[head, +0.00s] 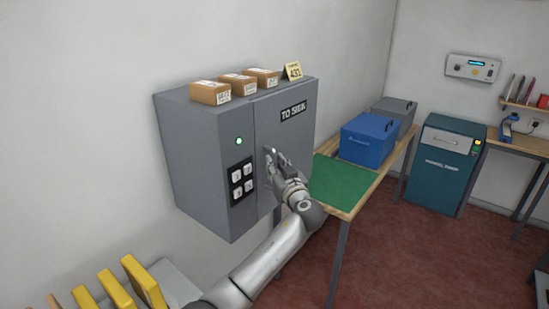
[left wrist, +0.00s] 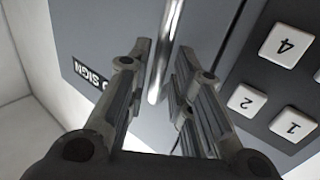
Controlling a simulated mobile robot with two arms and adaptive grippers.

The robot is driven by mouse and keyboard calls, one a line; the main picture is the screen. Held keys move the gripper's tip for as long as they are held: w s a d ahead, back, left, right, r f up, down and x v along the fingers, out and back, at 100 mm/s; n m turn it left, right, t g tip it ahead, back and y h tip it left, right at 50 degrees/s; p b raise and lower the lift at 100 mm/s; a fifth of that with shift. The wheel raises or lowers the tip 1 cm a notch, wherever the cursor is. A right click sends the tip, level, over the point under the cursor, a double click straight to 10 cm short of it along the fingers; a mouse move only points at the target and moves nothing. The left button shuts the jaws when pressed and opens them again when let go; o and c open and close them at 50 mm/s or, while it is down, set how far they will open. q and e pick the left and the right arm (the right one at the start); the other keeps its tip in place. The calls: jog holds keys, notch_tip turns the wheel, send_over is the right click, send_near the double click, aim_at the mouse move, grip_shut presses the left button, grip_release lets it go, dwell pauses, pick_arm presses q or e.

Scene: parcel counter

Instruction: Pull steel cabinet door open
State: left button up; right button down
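The grey steel cabinet (head: 207,150) hangs on the wall in the head view. Its door (head: 290,135) bears a "TO SIGN" label (head: 293,111) and looks flush with the front. My left gripper (head: 271,155) is at the door's left edge, in front of the handle. In the left wrist view the shiny bar handle (left wrist: 168,45) lies between the fingertips of the left gripper (left wrist: 160,62). The fingers stand apart on both sides of it, with a narrow gap showing. The handle is mostly hidden in the head view. My right gripper is not in view.
A keypad (head: 242,180) and a green light (head: 239,141) sit left of the door. Small parcels (head: 237,83) and a number card (head: 293,71) stand on top. A table with a green mat (head: 338,184) and blue box (head: 366,138) stands to the right, close to the arm.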

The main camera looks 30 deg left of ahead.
pick_arm(q)
jog(key=shift+x, duration=0.95)
jog(key=shift+c, duration=0.3)
jog(key=shift+f, duration=0.1)
grip_shut()
